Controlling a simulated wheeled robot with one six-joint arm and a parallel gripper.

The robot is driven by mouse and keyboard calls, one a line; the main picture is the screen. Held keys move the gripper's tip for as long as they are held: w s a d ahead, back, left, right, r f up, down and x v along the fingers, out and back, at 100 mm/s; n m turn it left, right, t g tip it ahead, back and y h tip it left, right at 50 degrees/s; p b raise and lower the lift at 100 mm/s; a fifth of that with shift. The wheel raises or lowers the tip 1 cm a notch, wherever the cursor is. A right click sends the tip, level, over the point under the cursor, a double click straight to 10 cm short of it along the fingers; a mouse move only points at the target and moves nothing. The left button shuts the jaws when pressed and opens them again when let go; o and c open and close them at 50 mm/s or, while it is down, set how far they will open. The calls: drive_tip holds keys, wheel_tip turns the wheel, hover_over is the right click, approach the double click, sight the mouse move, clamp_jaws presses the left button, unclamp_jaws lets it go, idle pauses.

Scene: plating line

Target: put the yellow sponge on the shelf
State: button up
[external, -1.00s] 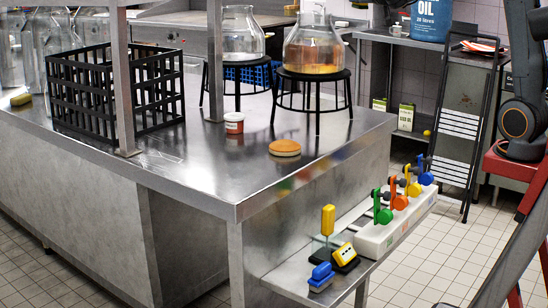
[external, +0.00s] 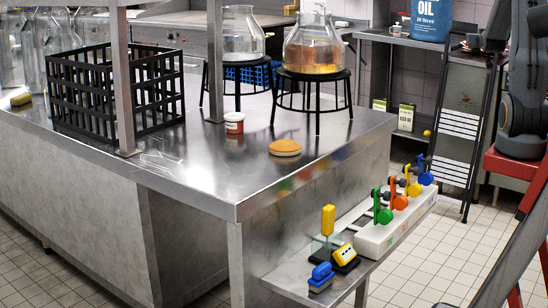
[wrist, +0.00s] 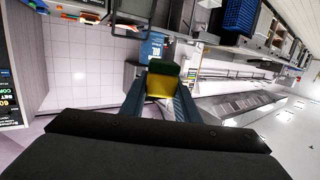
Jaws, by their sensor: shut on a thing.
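My gripper (wrist: 160,100) shows only in the wrist view, with its two fingers closed on the sides of a yellow sponge (wrist: 160,87). The sponge has a green layer (wrist: 164,68) on its far end and is held clear of any surface. In the external view only part of my arm shows at the right edge; the gripper and held sponge are out of that picture. A low metal shelf (external: 283,278) runs along the counter's near right end. I cannot tell whether it is the task's shelf.
The steel counter (external: 200,190) carries a black crate (external: 65,90), glass jars on black stands, a small red-and-white tub (external: 234,123) and a round orange-brown pad (external: 285,147). Another small yellow block (external: 21,99) lies at far left.

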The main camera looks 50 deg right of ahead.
drive_tip(key=s+f+m+g+h, duration=0.15)
drive_tip(key=s+f, duration=0.25)
drive_tip(key=s, duration=0.8)
drive_tip(key=s+f+m+g, duration=0.15)
drive_tip(key=s+f, duration=0.25)
drive_tip(key=s, duration=0.7)
drive_tip(key=s+f+m+g+h, duration=0.15)
drive_tip(key=s+f, duration=0.25)
drive_tip(key=s, duration=0.8)
drive_tip(key=w+a+r, duration=0.1)
drive_tip(key=w+r, duration=0.2)
drive_tip(key=r, duration=0.7)
drive_tip(key=w+r+y, duration=0.1)
drive_tip(key=w+r, duration=0.2)
drive_tip(key=r, duration=0.6)
drive_tip(key=shift+w+a+r+g, duration=0.3)
drive_tip(key=shift+a+r+g, duration=0.05)
drive_tip(key=shift+a+g, duration=0.1)
drive_tip(key=shift+n, duration=0.25)
